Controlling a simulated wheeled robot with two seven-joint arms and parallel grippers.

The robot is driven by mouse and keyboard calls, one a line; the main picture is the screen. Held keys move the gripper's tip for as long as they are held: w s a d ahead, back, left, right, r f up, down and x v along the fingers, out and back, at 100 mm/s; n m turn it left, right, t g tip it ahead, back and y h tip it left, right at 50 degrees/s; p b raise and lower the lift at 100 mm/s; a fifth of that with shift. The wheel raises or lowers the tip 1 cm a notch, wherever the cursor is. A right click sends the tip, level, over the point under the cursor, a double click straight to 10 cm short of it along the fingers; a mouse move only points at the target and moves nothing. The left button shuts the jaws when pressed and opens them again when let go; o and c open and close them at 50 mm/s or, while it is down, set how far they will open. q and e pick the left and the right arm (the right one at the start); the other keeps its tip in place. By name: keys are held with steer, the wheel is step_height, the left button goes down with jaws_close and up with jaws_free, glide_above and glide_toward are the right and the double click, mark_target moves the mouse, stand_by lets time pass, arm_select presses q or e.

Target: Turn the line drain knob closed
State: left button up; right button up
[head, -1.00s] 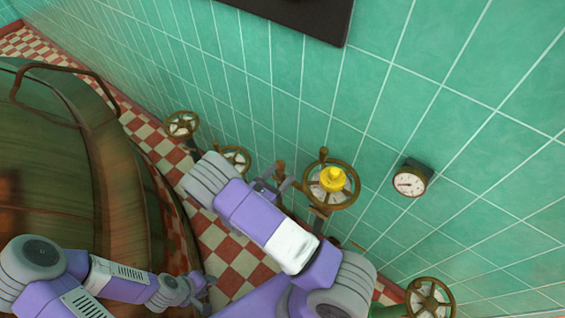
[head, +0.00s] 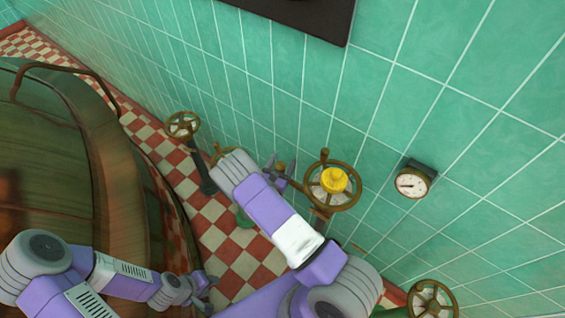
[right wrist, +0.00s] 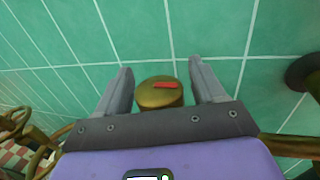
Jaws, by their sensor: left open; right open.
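A brass knob (right wrist: 160,92) with a red bar across its top, which I take for the line drain knob, stands out from the green tiled wall in the right wrist view. My right gripper (right wrist: 160,85) is open, with one finger on each side of the knob and visible gaps between. In the head view my right gripper (head: 278,173) is near the wall, left of a large valve wheel, where the knob (head: 281,168) shows only as a small brass bit. My left gripper (head: 211,286) is low beside the copper kettle, away from the knob, open.
The valve wheel (head: 332,186) with a yellow hub is close right of my right gripper. A gauge (head: 412,184) and another wheel (head: 431,299) are further right. A wheel (head: 182,125) stands at left. The copper kettle (head: 60,150) fills the left side.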

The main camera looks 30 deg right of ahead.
steer(key=c, duration=1)
steer(key=shift+o, duration=0.2)
steer(key=m+g+h+b, duration=0.1)
steer(key=g, duration=0.1)
steer(key=m+g+h+b, duration=0.1)
steer(key=m+g+b, duration=0.1)
steer(key=shift+s+d+f, duration=0.1)
steer(key=shift+s+f, duration=0.05)
steer(key=m+g+b, duration=0.3)
steer(key=g, duration=0.1)
steer(key=s+m+g+b, duration=0.1)
steer(key=m+g+b, duration=0.2)
steer(key=g, duration=0.2)
steer(key=m+g+b, duration=0.3)
steer(key=g, duration=0.2)
steer(key=shift+s+f, duration=0.1)
steer(key=shift+s, duration=0.15)
steer(key=m+g+y+b, duration=0.1)
steer(key=m+g+b, duration=0.1)
steer(key=g, duration=0.1)
steer(key=shift+s, duration=0.2)
steer(key=shift+s+r+m+g+y+b, duration=0.1)
steer(key=shift+m+g+y+b, duration=0.15)
steer(key=shift+m+g+y, duration=0.35)
steer(key=shift+s+r+m+g+y+b, duration=0.1)
steer(key=shift+m+g+y+b, duration=0.15)
steer(key=shift+m+g+y, duration=0.35)
steer(key=shift+a+g, duration=0.2)
steer(key=shift+g, duration=0.1)
